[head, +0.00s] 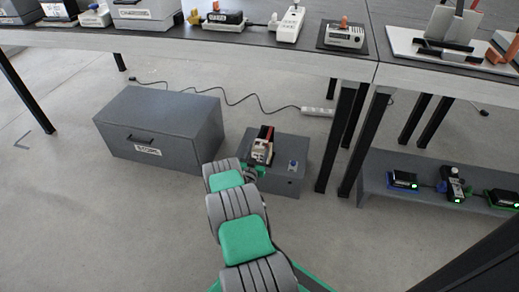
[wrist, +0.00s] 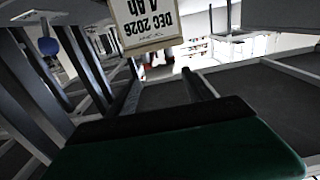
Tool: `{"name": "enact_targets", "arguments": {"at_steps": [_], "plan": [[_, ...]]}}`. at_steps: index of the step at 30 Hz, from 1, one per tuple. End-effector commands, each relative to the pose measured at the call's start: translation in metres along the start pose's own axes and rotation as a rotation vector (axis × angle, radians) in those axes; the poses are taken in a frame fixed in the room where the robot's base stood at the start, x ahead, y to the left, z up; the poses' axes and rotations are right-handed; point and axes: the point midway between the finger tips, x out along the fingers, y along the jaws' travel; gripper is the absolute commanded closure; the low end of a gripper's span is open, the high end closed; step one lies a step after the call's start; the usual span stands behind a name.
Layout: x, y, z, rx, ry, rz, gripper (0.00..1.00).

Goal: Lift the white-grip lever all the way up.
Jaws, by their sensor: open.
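A grey box (head: 285,150) stands on the floor in the head view. On its top is a small upright fixture with a whitish part (head: 262,152) and a dark and red part (head: 267,133) behind it. I cannot clearly tell the white-grip lever from the rest of this fixture. My gripper (wrist: 160,78) is open in the wrist view, with nothing seen between its fingers. In the head view my arm reaches to the fixture's near side and hides its lower part. A white tag (wrist: 145,20) reading DEC 2026 hangs inverted ahead of the fingers; contact cannot be told.
A blue knob (head: 292,165) sits on the box's right side; a blue knob (wrist: 47,46) also shows in the wrist view. A grey drawer cabinet (head: 165,125) stands left. Black table legs (head: 345,140) stand close right. Floor in front is clear.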

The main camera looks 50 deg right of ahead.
Motion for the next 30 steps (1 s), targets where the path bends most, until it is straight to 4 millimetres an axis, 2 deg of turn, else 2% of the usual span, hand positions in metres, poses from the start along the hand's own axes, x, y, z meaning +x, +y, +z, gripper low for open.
{"name": "enact_targets", "arguments": {"at_steps": [3,6,14,30], "plan": [[0.02,0.001,0.003,0.002,0.001,0.002,0.4],[0.028,0.0,0.001,0.001,0.001,0.001,0.4],[0.029,-0.001,0.0,-0.001,-0.001,-0.001,0.41],[0.029,-0.001,0.0,-0.001,-0.001,0.0,0.85]]}}
